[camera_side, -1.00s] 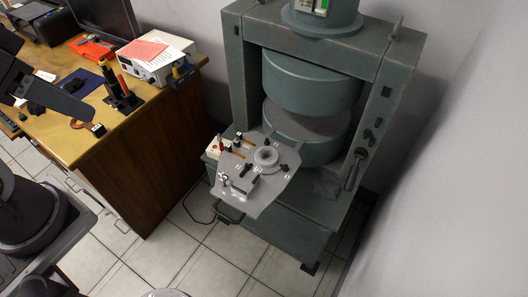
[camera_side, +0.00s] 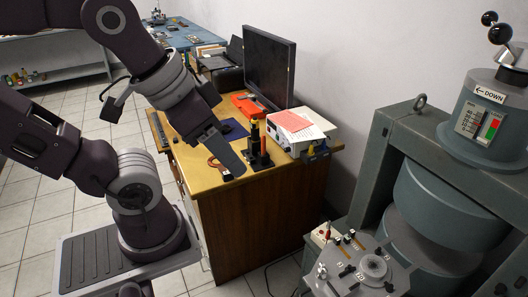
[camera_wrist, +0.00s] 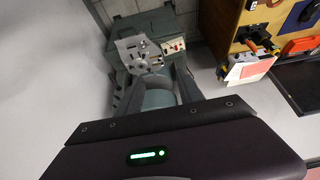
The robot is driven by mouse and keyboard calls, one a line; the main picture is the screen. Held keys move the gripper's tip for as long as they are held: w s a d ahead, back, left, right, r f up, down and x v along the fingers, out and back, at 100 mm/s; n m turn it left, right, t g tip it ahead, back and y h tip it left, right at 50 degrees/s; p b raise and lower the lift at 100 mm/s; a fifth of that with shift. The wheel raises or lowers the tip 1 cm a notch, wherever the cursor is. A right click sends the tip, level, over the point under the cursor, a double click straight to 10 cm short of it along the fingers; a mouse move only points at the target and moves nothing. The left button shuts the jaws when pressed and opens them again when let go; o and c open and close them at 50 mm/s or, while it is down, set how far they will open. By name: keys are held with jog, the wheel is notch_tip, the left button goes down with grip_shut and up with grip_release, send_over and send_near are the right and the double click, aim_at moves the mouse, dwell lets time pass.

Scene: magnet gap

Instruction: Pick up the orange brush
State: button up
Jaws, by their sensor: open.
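A slim orange handle (camera_side: 264,146), most likely the orange brush, stands upright in a black holder (camera_side: 258,162) on the wooden desk, beside a taller black item. Its bristles cannot be made out. My gripper (camera_side: 232,163) is the flat dark end of my arm, pointing down over the desk's near left part. It appears a little left of the holder in the picture and apart from it. It is open, with nothing seen in it.
A white instrument box (camera_side: 300,133) with a pink sheet stands right of the holder. An orange tray (camera_side: 249,105) and a monitor (camera_side: 270,68) are behind. The green-grey magnet (camera_side: 440,205) stands at the right, with a small grey platform (camera_side: 350,275) in front.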

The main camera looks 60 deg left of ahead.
jog(key=shift+c, duration=0.4)
jog(key=w+a+r+n+g+h, duration=0.1)
jog(key=w+a+r+n, duration=0.1)
jog(key=w+a+n, duration=0.5)
jog(key=w+a+r+n+g, duration=0.1)
jog(key=w+a+r+n, duration=0.15)
jog(key=w, duration=0.85)
jog(key=n+g+y, duration=0.1)
jog(key=n+g, duration=0.2)
jog(key=n, duration=0.7)
send_over(264, 145)
jog(key=w+d, duration=0.1)
jog(key=d, duration=0.1)
notch_tip(264, 145, down, 22)
jog(key=shift+n+g, duration=0.3)
jog(key=shift+n, duration=0.15)
jog(key=a+f, duration=0.1)
jog(key=f, duration=0.1)
jog(key=a+f, duration=0.1)
jog(key=f, duration=0.2)
jog(key=a+f, duration=0.1)
jog(key=f, duration=0.2)
jog(key=shift+s+a+f, duration=0.1)
jog(key=shift+s+a, duration=0.2)
jog(key=shift+s, duration=0.05)
jog(key=f, duration=0.7)
jog(key=shift+d, duration=0.4)
jog(key=shift+r, duration=0.1)
grip_shut()
